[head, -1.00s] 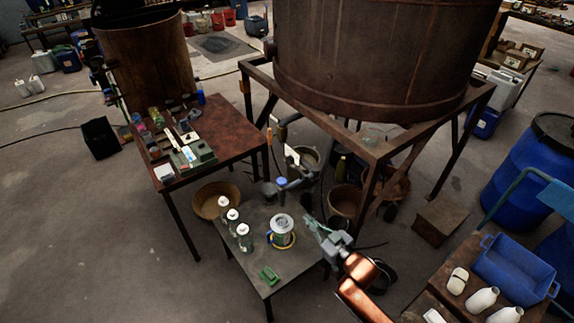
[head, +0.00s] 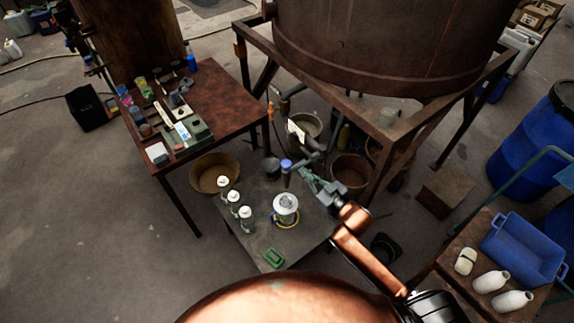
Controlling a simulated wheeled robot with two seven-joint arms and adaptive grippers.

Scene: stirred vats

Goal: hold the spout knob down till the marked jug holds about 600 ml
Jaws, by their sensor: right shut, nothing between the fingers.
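The marked jug (head: 285,204), pale with a yellow ring around its base, stands on the small dark table. The spout knob (head: 286,163) has a blue top and sits on a spout just behind the jug. My right gripper (head: 305,175) is shut and empty, just to the right of the knob and slightly nearer than it. Whether the fingertips touch the spout is too small to tell. The jug's fill level cannot be read from here. My left gripper is not in view.
Several white-capped bottles (head: 234,197) stand left of the jug, and a green item (head: 273,257) lies at the table's front. The large rusty vat (head: 385,50) on its frame rises behind. A brown table (head: 225,95) with clutter is at left, a blue crate (head: 520,245) at right.

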